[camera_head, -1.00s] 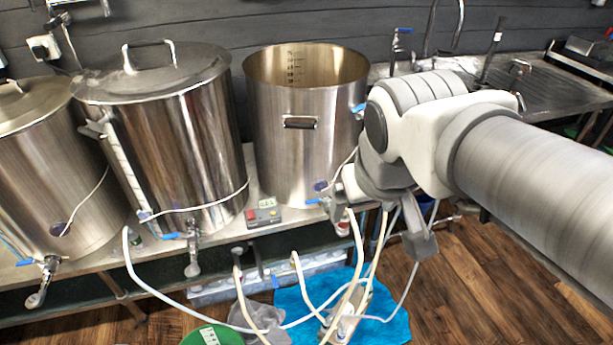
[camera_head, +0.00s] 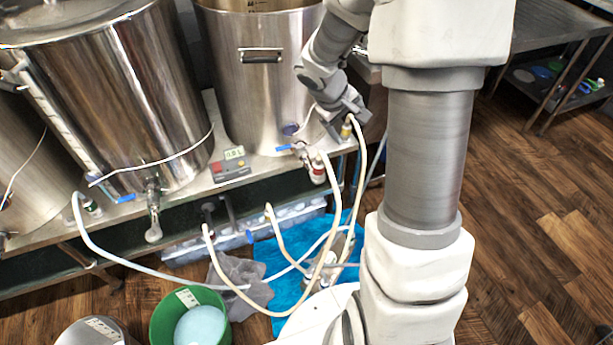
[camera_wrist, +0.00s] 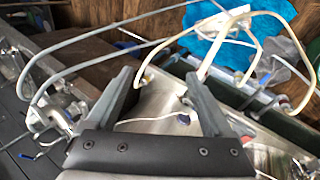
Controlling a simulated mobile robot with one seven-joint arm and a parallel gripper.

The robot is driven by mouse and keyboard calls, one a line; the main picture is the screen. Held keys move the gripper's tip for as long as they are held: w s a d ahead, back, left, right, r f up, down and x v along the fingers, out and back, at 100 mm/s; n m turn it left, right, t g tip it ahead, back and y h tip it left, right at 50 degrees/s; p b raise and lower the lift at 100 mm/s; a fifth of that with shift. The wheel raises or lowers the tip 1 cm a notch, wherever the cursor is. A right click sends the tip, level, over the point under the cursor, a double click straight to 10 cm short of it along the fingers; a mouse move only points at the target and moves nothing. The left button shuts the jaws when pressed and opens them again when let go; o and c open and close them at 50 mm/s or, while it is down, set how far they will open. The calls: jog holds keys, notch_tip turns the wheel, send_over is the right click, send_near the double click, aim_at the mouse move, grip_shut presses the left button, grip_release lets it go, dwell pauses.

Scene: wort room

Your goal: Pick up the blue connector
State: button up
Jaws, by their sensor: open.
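The blue connector (camera_head: 290,128) appears to be the small round dark-blue fitting low on the front of the right-hand steel kettle (camera_head: 262,90), with a thin white cable. It also shows in the wrist view (camera_wrist: 183,118), between my fingers and nearer the right one. My gripper (camera_head: 350,118) is at the kettle's lower right, to the right of the connector and apart from it. In the wrist view my gripper (camera_wrist: 160,80) is open and empty, with the kettle's metal beyond the fingers.
A blue-handled valve (camera_head: 290,147) sits just below the connector. Pale hoses (camera_head: 325,210) hang from the bench near my gripper. A small red-and-grey controller (camera_head: 230,168) is on the bench to the left. A green bucket (camera_head: 160,325) and a blue cloth (camera_head: 272,262) are on the floor.

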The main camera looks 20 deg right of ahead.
notch_tip(320, 180, down, 15)
jog(key=w+d+n+b, duration=0.2)
jog(key=w, duration=0.1)
jog(key=n+g+y+b, duration=0.2)
jog(key=y+b, duration=0.3)
jog(key=b, duration=0.2)
send_near(325, 278)
notch_tip(325, 278, down, 8)
jog(key=b, duration=0.5)
jog(key=shift+r+b, duration=0.2)
jog(key=shift+b, duration=0.1)
jog(key=shift+s+d+f+b, duration=0.1)
jog(key=shift+f+b, duration=0.9)
jog(key=shift+f, duration=0.5)
jog(key=shift+s+f+b, duration=0.1)
jog(key=shift+f+b, duration=0.9)
jog(key=shift+f, duration=0.5)
jog(key=shift+r, duration=0.1)
grip_shut()
